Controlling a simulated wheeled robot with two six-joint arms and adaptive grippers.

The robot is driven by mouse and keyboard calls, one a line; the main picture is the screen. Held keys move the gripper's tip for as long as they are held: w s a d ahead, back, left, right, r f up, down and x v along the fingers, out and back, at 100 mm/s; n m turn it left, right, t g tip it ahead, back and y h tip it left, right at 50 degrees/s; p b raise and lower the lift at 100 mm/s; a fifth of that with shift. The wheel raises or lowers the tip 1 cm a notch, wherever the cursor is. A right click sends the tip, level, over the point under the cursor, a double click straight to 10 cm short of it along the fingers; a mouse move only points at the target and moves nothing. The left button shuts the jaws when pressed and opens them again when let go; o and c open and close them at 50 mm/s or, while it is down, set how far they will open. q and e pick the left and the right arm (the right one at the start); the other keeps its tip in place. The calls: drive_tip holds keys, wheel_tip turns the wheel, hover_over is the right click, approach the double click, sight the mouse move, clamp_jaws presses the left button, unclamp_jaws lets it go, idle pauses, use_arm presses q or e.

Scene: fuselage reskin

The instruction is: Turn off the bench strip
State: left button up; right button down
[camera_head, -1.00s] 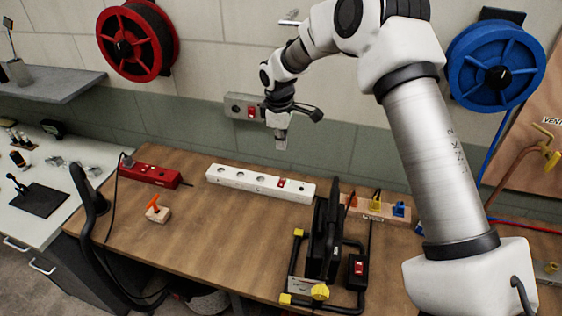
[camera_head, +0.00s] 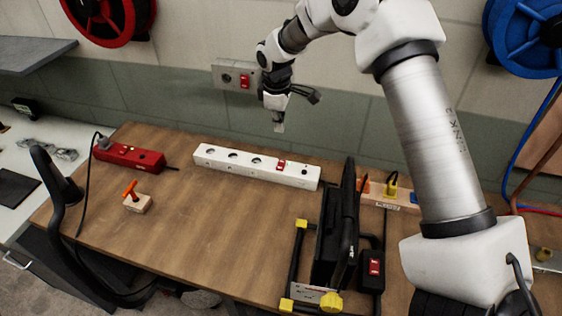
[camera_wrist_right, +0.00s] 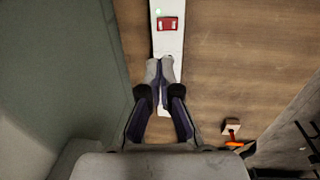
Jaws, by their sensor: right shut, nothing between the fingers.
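The bench strip is a long white power strip (camera_head: 222,162) with several round sockets and a red rocker switch (camera_head: 281,165) toward its right end. It lies along the back of the wooden bench. In the right wrist view the strip (camera_wrist_right: 168,45) runs up from the fingertips, with the red switch (camera_wrist_right: 167,23) ahead of them and a lit green lamp (camera_wrist_right: 158,11) beyond it. My right gripper (camera_head: 279,127) is shut and empty, pointing down above the strip; its fingertips (camera_wrist_right: 160,68) hide part of the strip. My left gripper is in neither view.
A red power box (camera_head: 128,155) and an orange-handled wooden block (camera_head: 137,200) stand left on the bench (camera_head: 200,225). A wall socket plate with a red switch (camera_head: 244,81) is behind my gripper. A black framed tool (camera_head: 335,240) with a red-switched box (camera_head: 374,268) stands right.

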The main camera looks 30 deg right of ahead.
drive_tip(key=p, duration=0.5)
approach(281, 162)
drive_tip(key=f, duration=0.6)
drive_tip(key=shift+w+d+f, duration=0.25)
drive_tip(key=shift+d+f, duration=0.15)
drive_tip(key=shift+f, duration=0.2)
